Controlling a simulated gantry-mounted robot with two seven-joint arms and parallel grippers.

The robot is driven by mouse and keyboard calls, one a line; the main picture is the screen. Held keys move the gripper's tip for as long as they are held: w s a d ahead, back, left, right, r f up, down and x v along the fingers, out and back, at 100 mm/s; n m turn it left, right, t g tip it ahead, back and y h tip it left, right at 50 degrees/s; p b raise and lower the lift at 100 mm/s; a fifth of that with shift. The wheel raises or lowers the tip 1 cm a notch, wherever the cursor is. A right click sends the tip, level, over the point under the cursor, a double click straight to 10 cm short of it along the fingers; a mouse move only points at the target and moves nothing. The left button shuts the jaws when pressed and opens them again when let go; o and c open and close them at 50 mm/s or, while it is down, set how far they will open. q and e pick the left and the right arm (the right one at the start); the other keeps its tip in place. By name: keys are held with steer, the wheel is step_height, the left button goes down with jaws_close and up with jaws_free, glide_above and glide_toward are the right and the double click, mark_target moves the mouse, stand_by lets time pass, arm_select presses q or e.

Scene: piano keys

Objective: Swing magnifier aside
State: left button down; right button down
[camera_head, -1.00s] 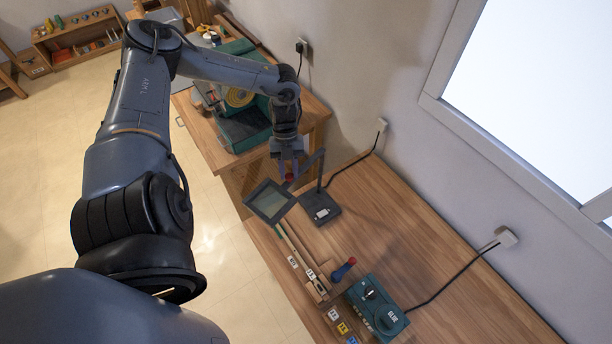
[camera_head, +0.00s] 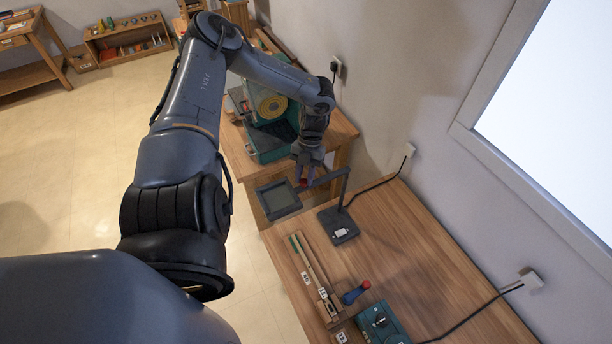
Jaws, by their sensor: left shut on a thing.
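The magnifier has a dark square frame around a pane (camera_head: 278,201), on an arm from an upright post. Its dark base (camera_head: 338,226) stands on the wooden bench. The pane hangs past the bench's far left corner, clear of the wooden key pieces (camera_head: 313,267). My left gripper (camera_head: 304,179) is shut on the small red knob at the magnifier's arm, beside the frame; the fingers partly hide the knob. My right gripper is not in view.
A blue-handled tool with a red end (camera_head: 356,292) and a teal control box (camera_head: 381,324) lie near the front of the bench (camera_head: 410,245). A second table with a teal machine (camera_head: 266,146) stands behind. A cable runs from the magnifier to the wall.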

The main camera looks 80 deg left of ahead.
arm_select(q)
steer(key=c, duration=0.8)
jaws_free()
steer(key=shift+a, duration=0.15)
steer(key=shift+c, duration=0.2)
steer(key=shift+r, duration=0.1)
steer(key=b+v, duration=0.2)
steer(key=v, duration=0.8)
steer(key=shift+r+b, duration=0.3)
steer(key=shift+b, duration=0.05)
steer(key=shift+a, duration=0.15)
